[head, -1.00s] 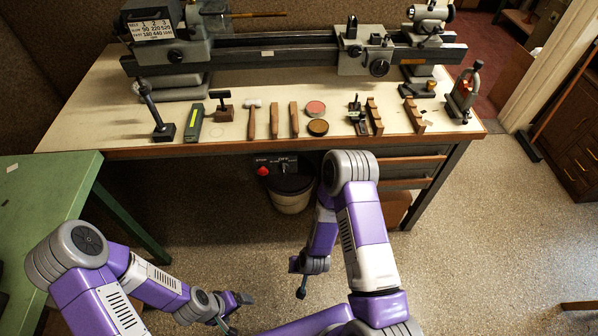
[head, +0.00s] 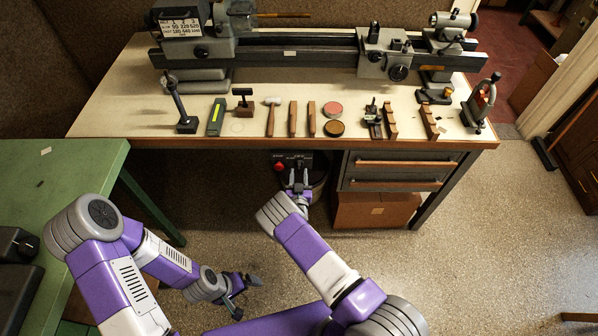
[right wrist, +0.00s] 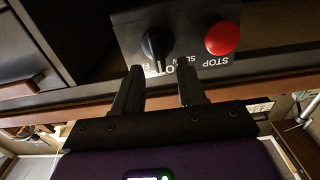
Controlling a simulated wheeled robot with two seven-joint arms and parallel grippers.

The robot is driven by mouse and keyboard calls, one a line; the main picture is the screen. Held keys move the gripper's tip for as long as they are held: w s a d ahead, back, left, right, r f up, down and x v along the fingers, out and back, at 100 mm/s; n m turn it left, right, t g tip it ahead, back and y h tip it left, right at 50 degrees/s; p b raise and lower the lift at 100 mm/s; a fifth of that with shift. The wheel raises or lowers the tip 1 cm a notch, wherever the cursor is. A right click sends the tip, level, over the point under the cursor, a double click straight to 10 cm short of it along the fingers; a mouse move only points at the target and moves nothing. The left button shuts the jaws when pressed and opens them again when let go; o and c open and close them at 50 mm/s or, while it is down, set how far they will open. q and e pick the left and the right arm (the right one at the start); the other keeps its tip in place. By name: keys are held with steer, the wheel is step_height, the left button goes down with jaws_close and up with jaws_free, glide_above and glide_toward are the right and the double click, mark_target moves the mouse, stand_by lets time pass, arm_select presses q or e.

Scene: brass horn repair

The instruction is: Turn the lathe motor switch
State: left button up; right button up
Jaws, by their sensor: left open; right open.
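The motor switch is a black rotary knob (right wrist: 157,46) with a pale pointer line, on a dark switch panel (right wrist: 130,22) beside a red stop button (right wrist: 222,38). The panel is mounted under the bench's front edge, where the red button (head: 279,167) also shows in the head view. My right gripper (head: 298,178) is in front of the panel, open. In the right wrist view its fingers (right wrist: 160,86) point toward the knob, apart from each other with nothing between them. The knob itself is hidden in the head view. My left gripper (head: 247,289) is open and empty, low over the floor.
The lathe (head: 310,50) stands on the bench (head: 110,110), with several hand tools along the bench front. Drawers (head: 400,165) and a cardboard box (head: 375,210) are right of the panel. A green table (head: 70,180) is at left.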

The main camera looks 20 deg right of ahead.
mark_target(299, 167)
steer(key=shift+x, duration=1.15)
jaws_close()
